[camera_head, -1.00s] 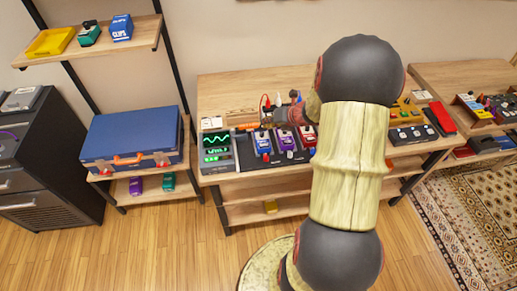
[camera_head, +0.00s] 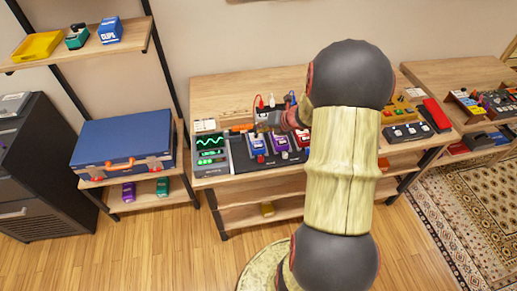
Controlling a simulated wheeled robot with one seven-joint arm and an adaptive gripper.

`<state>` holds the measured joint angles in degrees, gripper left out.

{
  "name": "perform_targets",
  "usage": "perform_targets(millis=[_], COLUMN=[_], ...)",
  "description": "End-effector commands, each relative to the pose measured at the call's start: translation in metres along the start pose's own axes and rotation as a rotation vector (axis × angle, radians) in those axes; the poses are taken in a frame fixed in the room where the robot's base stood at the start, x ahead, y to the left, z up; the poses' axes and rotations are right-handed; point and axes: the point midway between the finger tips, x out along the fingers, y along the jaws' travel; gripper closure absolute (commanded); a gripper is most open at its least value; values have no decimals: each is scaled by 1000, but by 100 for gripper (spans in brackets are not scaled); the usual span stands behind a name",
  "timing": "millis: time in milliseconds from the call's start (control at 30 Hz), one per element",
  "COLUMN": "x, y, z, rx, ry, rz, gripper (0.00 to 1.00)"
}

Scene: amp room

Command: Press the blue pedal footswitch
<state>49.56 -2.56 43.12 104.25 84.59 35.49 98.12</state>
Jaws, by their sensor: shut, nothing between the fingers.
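The blue pedal (camera_head: 258,146) sits at the left of a row of pedals on a dark board on the middle wooden table. Its lower end carries a red part, likely the footswitch; it is too small to tell clearly. My gripper (camera_head: 262,122) is shut and empty, just above or behind the top end of the blue pedal. I cannot tell whether it touches the pedal. My arm hides what lies right of the row.
A purple pedal (camera_head: 279,144) stands right beside the blue one, with a red pedal (camera_head: 302,140) beyond. Another blue pedal (camera_head: 110,31) is on the upper left shelf. A blue case (camera_head: 125,138) lies on the left stand.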

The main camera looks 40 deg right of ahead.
Motion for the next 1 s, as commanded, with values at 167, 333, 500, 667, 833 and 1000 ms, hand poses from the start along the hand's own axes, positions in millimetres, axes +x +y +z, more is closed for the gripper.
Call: perform_targets(millis=[167, 333, 500, 667, 833, 1000], x=[19, 33, 43, 45, 44, 44], y=[-14, -24, -31, -32, -32, -32], z=[-14, -24, -31, -32, -32, -32], rx=[0, 1, 1, 0, 0, 0], ry=[0, 1, 0, 0, 0, 0], rz=[0, 0, 0, 0, 0, 0], gripper=[100, 100, 100, 100, 100, 100])
